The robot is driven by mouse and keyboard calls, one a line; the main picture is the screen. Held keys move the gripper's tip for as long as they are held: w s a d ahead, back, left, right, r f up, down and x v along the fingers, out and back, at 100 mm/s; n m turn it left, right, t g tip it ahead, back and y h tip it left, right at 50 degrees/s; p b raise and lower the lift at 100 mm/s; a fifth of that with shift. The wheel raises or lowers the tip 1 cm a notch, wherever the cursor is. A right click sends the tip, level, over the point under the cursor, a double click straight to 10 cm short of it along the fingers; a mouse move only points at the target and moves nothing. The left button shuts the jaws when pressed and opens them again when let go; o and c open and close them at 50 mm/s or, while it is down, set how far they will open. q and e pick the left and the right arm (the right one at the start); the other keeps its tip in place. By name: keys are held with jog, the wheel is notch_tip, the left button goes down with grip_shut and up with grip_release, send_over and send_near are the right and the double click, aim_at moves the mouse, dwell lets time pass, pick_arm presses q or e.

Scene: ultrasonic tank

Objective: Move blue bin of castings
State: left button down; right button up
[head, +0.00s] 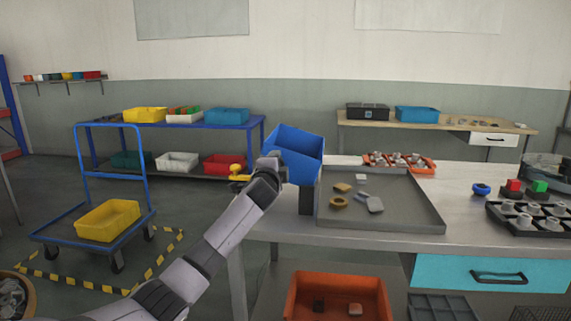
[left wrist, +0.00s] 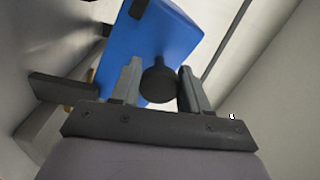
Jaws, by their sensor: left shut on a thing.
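In the left wrist view, my left gripper's fingers (left wrist: 158,90) close around a dark round knob (left wrist: 158,82) on the blue bin (left wrist: 158,45). The inside of the bin is mostly hidden, so I cannot tell whether castings are in it. My right gripper is in neither view.
The grey tray (head: 405,214) holds several loose parts. A dark block (head: 306,200) stands under the bin. An orange bin (head: 338,283) sits low in front. A blue cart with a yellow bin (head: 106,220) stands left. A yellow object (head: 238,173) shows beside my wrist.

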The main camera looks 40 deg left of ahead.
pick_arm(q)
jog(key=shift+s+a+f+n+b, duration=0.4)
jog(key=shift+a+f+n, duration=0.15)
jog(key=shift+f+n, duration=0.25)
jog(key=shift+s+a+f+n+b, duration=0.25)
jog(key=shift+a+f+n+b, duration=0.25)
jog(key=shift+n, duration=0.4)
jog(key=shift+f, duration=0.15)
jog(key=c, duration=0.6)
grip_release()
jog(key=shift+a, duration=0.15)
jog(key=shift+c, duration=0.2)
jog(key=v, duration=0.7)
jog(key=shift+s+f, duration=0.1)
